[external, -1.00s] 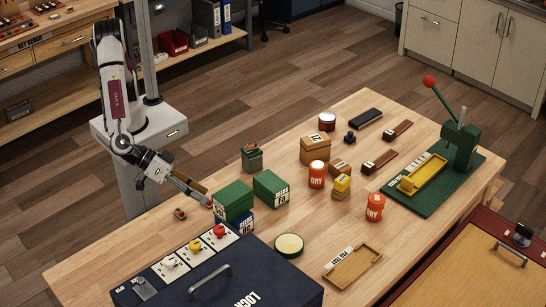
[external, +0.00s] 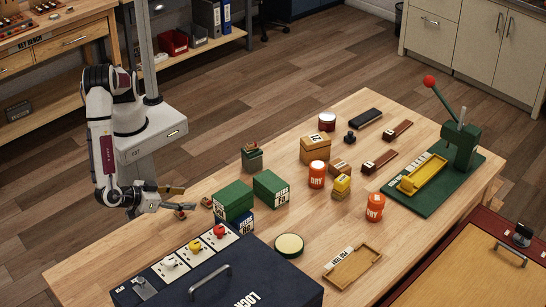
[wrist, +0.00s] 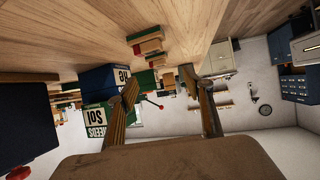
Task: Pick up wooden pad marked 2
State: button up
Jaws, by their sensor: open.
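My gripper (external: 189,198) is low at the left edge of the bench, its two brown fingers spread apart and empty. The wrist view shows the open fingers (wrist: 159,82) too, with a gap between them. A small wooden pad (external: 207,202) lies just right of the fingertips. Another small wooden piece (external: 182,213) lies beside the lower finger, partly covered. In the wrist view, which is upside down, small wooden pads with red and green layers (wrist: 147,38) lie on the bench ahead, beyond the fingertips. I cannot read a 2 on any of them.
A dark locked case (external: 250,285) fills the front. The bench strip (external: 140,245) in front of my gripper is clear.

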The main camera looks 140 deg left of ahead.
aim_at(206, 199)
jog(key=shift+x, duration=1.3)
jog(key=shift+w+a, duration=0.1)
jog(key=shift+x, duration=2.5)
jog(key=shift+r, duration=0.1)
jog(key=c, duration=0.9)
